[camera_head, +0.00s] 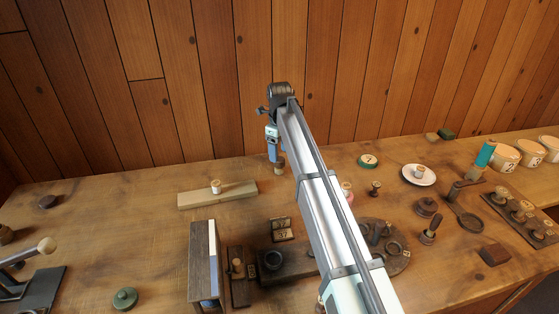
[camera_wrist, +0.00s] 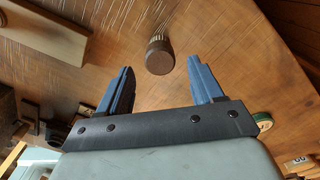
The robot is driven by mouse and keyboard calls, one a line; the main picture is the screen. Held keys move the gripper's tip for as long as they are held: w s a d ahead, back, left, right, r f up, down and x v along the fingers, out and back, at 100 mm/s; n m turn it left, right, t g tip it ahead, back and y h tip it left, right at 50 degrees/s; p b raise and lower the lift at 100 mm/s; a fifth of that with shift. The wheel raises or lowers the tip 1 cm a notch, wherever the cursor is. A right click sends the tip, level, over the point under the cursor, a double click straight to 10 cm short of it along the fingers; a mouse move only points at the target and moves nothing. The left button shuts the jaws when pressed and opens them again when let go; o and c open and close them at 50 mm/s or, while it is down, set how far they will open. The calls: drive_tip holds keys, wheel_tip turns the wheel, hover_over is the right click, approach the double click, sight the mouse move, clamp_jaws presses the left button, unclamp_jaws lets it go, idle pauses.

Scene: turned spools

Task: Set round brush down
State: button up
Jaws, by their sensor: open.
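The round brush (camera_wrist: 160,55) has a brown round handle end and pale bristles. In the wrist view it shows just past the fingertips, in line with the gap between them, with clear space to both fingers. My arm hides part of the table to the right of the brush.
A wooden plank (camera_head: 235,196) with a spool on it lies left of the brush. The plank wall is close behind. The table left of the plank is mostly clear.

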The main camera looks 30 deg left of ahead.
sight(279, 159)
wheel_tip(279, 159, up, 6)
drive_tip(key=shift+f, duration=0.15)
idle(0.6)
